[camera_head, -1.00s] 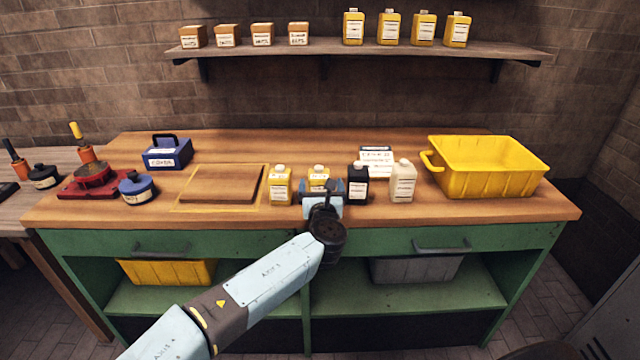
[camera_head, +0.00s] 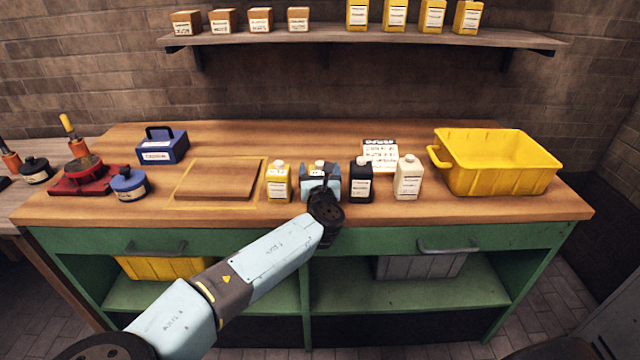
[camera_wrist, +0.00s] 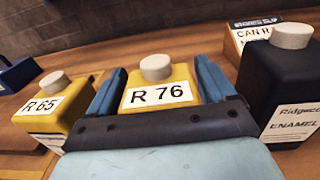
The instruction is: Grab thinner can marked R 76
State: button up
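The yellow thinner can marked R 76 (camera_wrist: 160,92) has a pale cap and stands upright on the bench; in the head view my gripper mostly hides it (camera_head: 319,168). My gripper (camera_head: 320,174) has one blue finger on each side of this can. In the wrist view my gripper (camera_wrist: 160,88) has its fingers close beside the can's sides, and I see no clear grip on it. A similar yellow can marked R 65 (camera_wrist: 45,108) stands to the left, also in the head view (camera_head: 278,183).
A dark enamel bottle (camera_head: 360,182) stands close right of my gripper, with a cream bottle (camera_head: 408,178) beyond. A white lettered sign (camera_head: 380,153) is behind them. A yellow crate (camera_head: 490,178) is at right, a wooden board (camera_head: 220,182) at left. More yellow cans stand on the shelf (camera_head: 350,40).

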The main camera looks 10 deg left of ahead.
jog(key=c, duration=1)
jog(key=shift+c, duration=0.2)
